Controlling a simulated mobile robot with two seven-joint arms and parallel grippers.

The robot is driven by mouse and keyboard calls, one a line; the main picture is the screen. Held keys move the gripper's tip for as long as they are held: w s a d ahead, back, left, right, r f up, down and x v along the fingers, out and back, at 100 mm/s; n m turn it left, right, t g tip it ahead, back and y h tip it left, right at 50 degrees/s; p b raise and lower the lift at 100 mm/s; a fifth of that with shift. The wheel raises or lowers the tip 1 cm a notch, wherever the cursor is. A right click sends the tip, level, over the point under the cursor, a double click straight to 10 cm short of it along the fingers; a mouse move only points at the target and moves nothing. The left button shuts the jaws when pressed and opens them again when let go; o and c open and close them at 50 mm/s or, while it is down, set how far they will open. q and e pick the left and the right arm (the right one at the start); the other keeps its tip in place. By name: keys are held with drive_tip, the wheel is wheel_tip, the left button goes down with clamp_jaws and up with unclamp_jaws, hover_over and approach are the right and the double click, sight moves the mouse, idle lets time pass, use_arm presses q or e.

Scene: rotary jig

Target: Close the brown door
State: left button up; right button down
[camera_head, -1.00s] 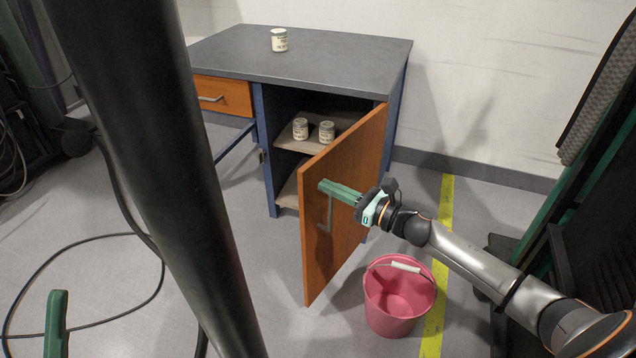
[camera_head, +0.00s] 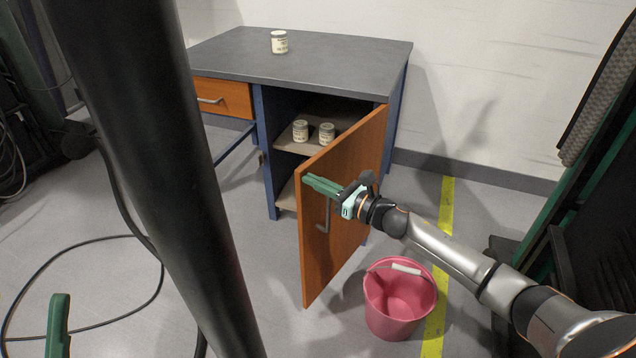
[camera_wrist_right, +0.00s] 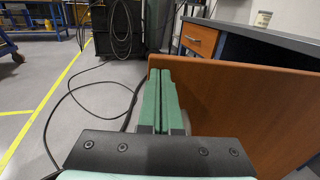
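The brown door (camera_head: 345,200) of the desk cabinet stands wide open, hinged at its right, with its free edge towards me. Its grey handle (camera_head: 324,215) is on the outer face. My right gripper (camera_head: 308,183) is at the outer face, near the free edge and above the handle. Its green fingers lie together with nothing between them. In the right wrist view the fingers (camera_wrist_right: 161,85) lie along the door (camera_wrist_right: 235,110) near its edge; I cannot tell if they touch it. One green finger of my left gripper (camera_head: 57,325) shows at the lower left.
The desk (camera_head: 300,55) has a jar (camera_head: 279,42) on top and a closed drawer (camera_head: 222,97). Two jars (camera_head: 300,131) stand on the cabinet shelf. A pink bucket (camera_head: 398,298) stands on the floor right of the door, below my right arm. Black cable lies at the left.

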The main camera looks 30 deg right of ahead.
use_arm(q)
wheel_tip(320, 180, down, 13)
drive_tip(key=d+b, duration=0.1)
drive_tip(key=b, duration=1.1)
drive_tip(key=shift+w+d+f+n+g, duration=0.15)
drive_tip(key=shift+w+d+n+g, duration=0.1)
drive_tip(key=shift+w+n+g, duration=0.05)
use_arm(e)
drive_tip(key=w+a+m+h, duration=0.3)
drive_tip(key=w+h, duration=0.1)
drive_tip(key=w, duration=0.6)
drive_tip(key=w+a+m+t+h, duration=0.1)
drive_tip(key=w+a+m+h, duration=0.1)
drive_tip(key=w, duration=0.9)
drive_tip(key=a+h, duration=0.1)
drive_tip(key=h, duration=0.1)
drive_tip(key=shift+a+m+t+h, duration=0.3)
drive_tip(key=shift+m+h, duration=0.1)
drive_tip(key=shift+w, duration=0.1)
use_arm(q)
drive_tip(key=shift+a, duration=0.15)
